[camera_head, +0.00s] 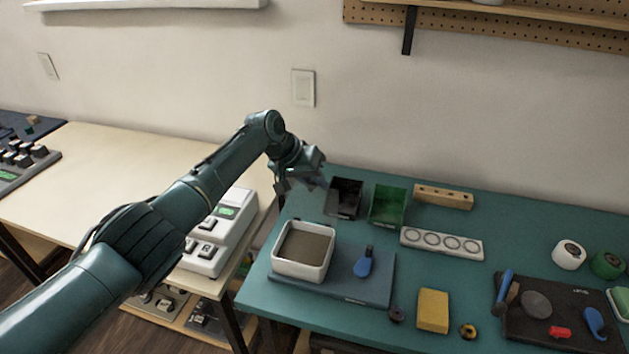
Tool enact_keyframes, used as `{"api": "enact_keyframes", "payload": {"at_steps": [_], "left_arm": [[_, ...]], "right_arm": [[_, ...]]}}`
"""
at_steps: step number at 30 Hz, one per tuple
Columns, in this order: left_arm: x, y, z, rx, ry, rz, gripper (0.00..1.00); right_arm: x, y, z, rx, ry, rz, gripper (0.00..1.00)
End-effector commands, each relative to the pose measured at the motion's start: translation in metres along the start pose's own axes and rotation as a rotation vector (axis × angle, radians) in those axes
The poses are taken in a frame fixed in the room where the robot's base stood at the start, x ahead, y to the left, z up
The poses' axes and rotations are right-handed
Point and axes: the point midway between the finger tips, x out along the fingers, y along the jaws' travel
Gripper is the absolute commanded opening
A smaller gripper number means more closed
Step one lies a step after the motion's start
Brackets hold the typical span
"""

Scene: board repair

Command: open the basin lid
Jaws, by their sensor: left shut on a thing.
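A white square basin (303,250) stands on the left part of a blue-grey mat on the teal bench. A flat brown-grey surface shows inside its white rim; I cannot tell if this is a lid or what the basin holds. My left gripper (301,182) is behind and above the basin, clear of it, near the bench's back left edge. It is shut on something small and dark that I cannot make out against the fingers. My right gripper is not in view.
A blue-handled tool (363,262) lies beside the basin on the mat (345,284). A black bin (346,197) and a green bin (387,204) stand right of my left gripper. A white four-ring holder (441,243), a yellow block (433,311) and a dark tool mat (520,325) lie further right.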

Motion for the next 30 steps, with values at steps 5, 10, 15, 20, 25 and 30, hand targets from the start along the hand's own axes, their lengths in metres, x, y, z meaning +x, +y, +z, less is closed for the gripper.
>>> {"api": "enact_keyframes", "payload": {"at_steps": [5, 10, 15, 20, 25, 30], "left_arm": [[0.002, -0.002, 0.003, -0.003, -0.006, -0.002, 0.34], [0.001, -0.001, 0.002, -0.002, -0.004, -0.001, 0.40], [0.000, -0.001, 0.001, -0.001, -0.002, -0.001, 0.40], [-0.011, -0.001, 0.000, 0.000, 0.000, 0.001, 0.40], [-0.037, -0.002, 0.000, 0.001, 0.002, -0.001, 0.40], [-0.075, -0.002, 0.001, 0.001, 0.001, -0.003, 0.40]], "right_arm": [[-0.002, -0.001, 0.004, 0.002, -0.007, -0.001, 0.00], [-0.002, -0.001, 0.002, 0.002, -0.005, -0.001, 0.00], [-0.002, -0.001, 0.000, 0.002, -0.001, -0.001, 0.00], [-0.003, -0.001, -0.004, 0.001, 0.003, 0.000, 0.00], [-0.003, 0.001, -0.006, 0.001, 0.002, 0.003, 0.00], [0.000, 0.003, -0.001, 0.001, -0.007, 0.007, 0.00]]}}
